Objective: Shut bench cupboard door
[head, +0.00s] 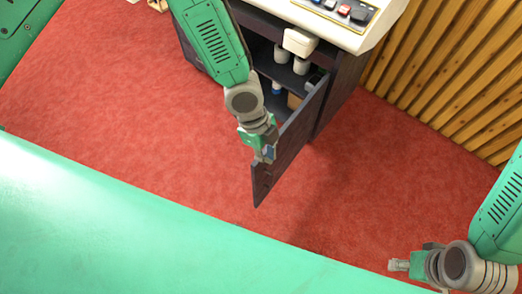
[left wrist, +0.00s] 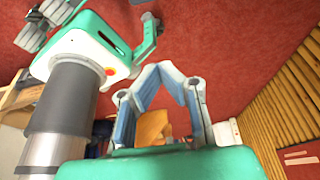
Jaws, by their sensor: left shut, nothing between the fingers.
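The bench cupboard door (head: 292,146) is a dark panel that stands wide open, swung out from the cupboard (head: 344,90) toward me. My left gripper (head: 265,155) is at the door's inner-face side, near its free edge, and overlaps part of it in the head view. I cannot tell whether it touches the door. In the left wrist view its fingers (left wrist: 160,70) meet at the tips, with nothing between them. My right gripper (head: 397,265) is at the lower right of the head view, well away from the door; its finger gap is too small to read.
The cupboard holds white containers (head: 301,66), a blue-and-white bottle (head: 277,87) and a brown box (head: 294,101). A white machine with coloured buttons (head: 343,12) sits on top. A slatted wooden wall (head: 450,75) stands at the right. Red carpet (head: 130,100) around the door is clear.

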